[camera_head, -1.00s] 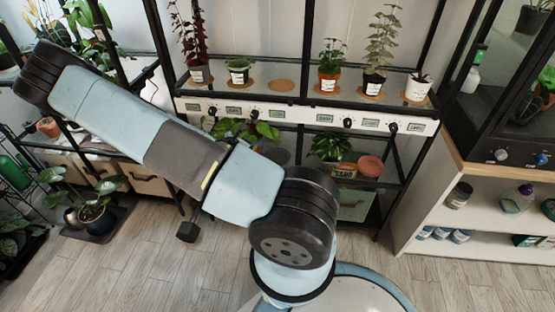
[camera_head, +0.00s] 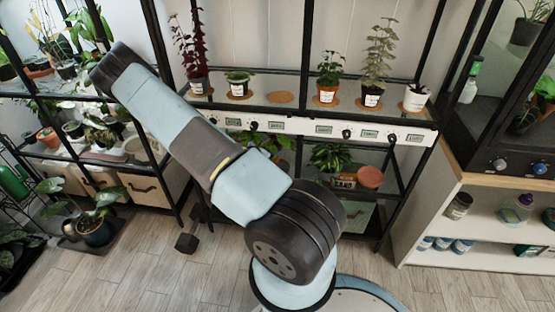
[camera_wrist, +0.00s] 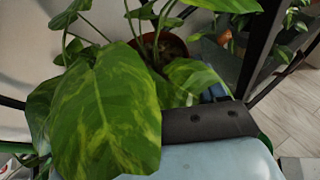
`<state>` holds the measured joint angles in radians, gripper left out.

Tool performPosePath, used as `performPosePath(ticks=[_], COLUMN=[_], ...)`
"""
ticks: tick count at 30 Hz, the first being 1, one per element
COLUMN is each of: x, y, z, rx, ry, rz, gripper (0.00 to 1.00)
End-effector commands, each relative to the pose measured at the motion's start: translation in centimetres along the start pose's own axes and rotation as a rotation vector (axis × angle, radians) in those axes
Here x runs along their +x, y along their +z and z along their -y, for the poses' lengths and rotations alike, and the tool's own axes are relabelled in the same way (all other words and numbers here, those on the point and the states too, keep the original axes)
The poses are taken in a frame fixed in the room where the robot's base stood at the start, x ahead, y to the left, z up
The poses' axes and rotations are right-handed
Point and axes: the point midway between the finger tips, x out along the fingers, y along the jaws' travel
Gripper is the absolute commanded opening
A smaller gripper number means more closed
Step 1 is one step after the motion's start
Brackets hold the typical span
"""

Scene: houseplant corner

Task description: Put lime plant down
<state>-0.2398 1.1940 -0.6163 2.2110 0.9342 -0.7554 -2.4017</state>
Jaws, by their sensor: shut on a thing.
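In the wrist view, the lime plant (camera_wrist: 105,110) fills the left and middle, with broad green leaves marbled in yellow-green. Its reddish-brown pot (camera_wrist: 172,47) shows partly behind the stems and leaves. My gripper (camera_wrist: 208,120) shows as a dark band at the lower middle. It is shut on the lime plant; leaves hide the fingertips and the exact contact. In the head view my arm reaches up and left, and neither the gripper nor the held plant can be made out.
The shelf (camera_head: 335,112) holds several small labelled pots on cork mats. One round cork mat (camera_head: 280,97) there is bare. A lower shelf carries a leafy plant (camera_head: 331,157) and a terracotta pot (camera_head: 370,177). A potted plant (camera_head: 95,231) stands on the floor at left.

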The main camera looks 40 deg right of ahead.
Motion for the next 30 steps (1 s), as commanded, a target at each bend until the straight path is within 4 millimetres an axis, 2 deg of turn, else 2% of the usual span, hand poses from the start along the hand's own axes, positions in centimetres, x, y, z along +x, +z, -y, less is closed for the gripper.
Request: performPosePath(ticks=[3,9,20,25,30], x=[1.9,4.5,6.3,7.1,7.2], y=[-1.0,-2.3,-3.3,-5.5,-6.0], z=[0.7,1.3,1.8,2.3,2.4], rx=[0.001,0.001,0.0,-0.002,-0.001], ry=[-0.003,-0.001,0.0,0.001,0.003], rz=[-0.001,0.0,0.0,-0.001,0.0], gripper=[0.24,0.24,0.24,0.24,0.24])
